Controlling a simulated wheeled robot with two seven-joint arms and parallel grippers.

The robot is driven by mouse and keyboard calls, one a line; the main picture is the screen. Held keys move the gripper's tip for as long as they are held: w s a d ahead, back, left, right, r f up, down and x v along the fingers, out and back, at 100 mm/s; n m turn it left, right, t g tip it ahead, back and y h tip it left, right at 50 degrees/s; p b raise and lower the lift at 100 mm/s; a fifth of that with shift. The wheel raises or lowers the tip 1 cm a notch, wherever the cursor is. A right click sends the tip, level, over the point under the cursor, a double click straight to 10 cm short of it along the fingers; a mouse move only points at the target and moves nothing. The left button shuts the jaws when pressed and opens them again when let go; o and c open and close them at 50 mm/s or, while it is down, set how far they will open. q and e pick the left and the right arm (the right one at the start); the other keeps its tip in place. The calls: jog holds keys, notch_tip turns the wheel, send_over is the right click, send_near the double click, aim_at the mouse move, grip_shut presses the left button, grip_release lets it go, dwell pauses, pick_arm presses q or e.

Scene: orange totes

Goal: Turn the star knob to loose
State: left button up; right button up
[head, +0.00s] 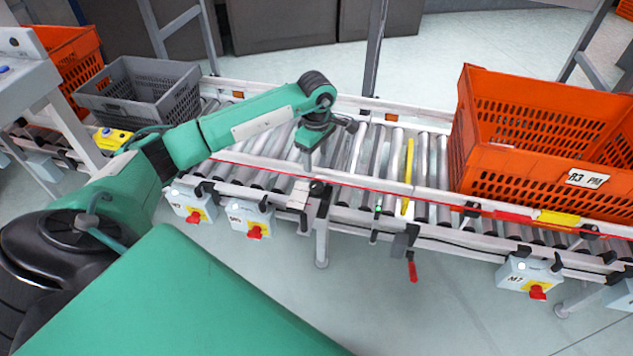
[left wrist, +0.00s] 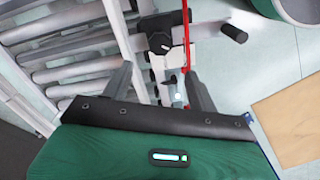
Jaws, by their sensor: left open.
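A small black knob (head: 316,187) sits on the near rail of the roller conveyor, beside a pale bracket (head: 298,196). In the left wrist view a black knob (left wrist: 160,43) with lobes stands on a pale bracket; it looks like the star knob, but its setting cannot be read. My left gripper (head: 308,160) points down over the rollers, just behind the knob in the head view. In the left wrist view its two fingers (left wrist: 158,72) are apart and empty, with the knob beyond the gap between them, not gripped. My right gripper is not in view.
An orange tote (head: 470,150) stands on the conveyor at the right, a grey crate (head: 150,85) at the left. A yellow bar (head: 408,175) lies across the rollers. Switch boxes with red knobs (head: 255,232) and a red-handled lever (head: 412,270) hang along the near side.

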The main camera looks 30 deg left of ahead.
aim_at(316, 184)
pick_arm(q)
notch_tip(316, 184, down, 11)
jog(key=shift+r+b, duration=0.2)
jog(key=shift+b, duration=0.15)
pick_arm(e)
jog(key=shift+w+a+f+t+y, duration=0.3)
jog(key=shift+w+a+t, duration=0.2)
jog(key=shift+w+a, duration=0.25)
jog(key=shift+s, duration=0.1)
pick_arm(q)
jog(key=c, duration=1)
